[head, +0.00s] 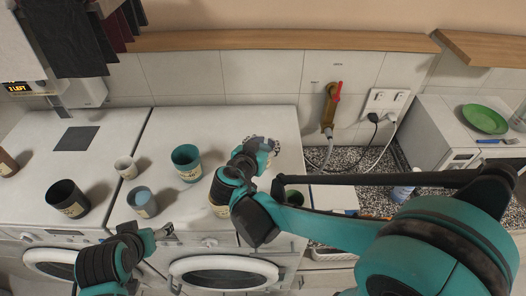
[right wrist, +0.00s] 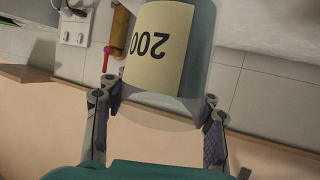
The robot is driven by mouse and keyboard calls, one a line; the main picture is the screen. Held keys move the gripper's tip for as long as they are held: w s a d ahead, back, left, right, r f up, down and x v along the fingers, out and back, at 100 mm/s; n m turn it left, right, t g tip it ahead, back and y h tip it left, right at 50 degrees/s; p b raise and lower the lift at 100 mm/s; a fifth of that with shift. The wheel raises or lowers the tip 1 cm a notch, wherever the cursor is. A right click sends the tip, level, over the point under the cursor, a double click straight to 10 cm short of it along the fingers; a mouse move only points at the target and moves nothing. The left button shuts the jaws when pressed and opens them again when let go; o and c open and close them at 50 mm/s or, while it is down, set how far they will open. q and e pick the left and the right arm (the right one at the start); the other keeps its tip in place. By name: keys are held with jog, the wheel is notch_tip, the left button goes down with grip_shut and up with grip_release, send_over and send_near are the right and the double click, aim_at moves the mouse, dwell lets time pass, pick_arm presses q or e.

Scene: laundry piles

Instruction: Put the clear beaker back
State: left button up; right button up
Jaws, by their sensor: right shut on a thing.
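The clear beaker (right wrist: 172,48) fills the middle of the right wrist view. It is see-through, with a cream label reading 200 that appears upside down. My right gripper (right wrist: 158,112) is shut on it, one finger on each side. In the head view my right gripper (head: 266,146) is over the right-hand washing machine's top, near its right side; the beaker is hard to make out there. My left gripper (head: 164,231) is low at the front of the machines, with no held thing visible; its jaw opening is unclear.
A labelled container (head: 217,209) is partly hidden behind my right arm. A red-handled tap (head: 332,105) is behind.

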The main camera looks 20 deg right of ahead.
aim_at(265, 149)
jog(key=shift+w+d+f, duration=0.1)
jog(key=shift+w+f, duration=0.3)
jog(key=shift+w, duration=0.05)
notch_tip(265, 149, down, 4)
jog(key=shift+w+b, duration=0.15)
jog(key=shift+b, duration=0.35)
jog(key=shift+f, duration=0.1)
jog(key=o, duration=1.3)
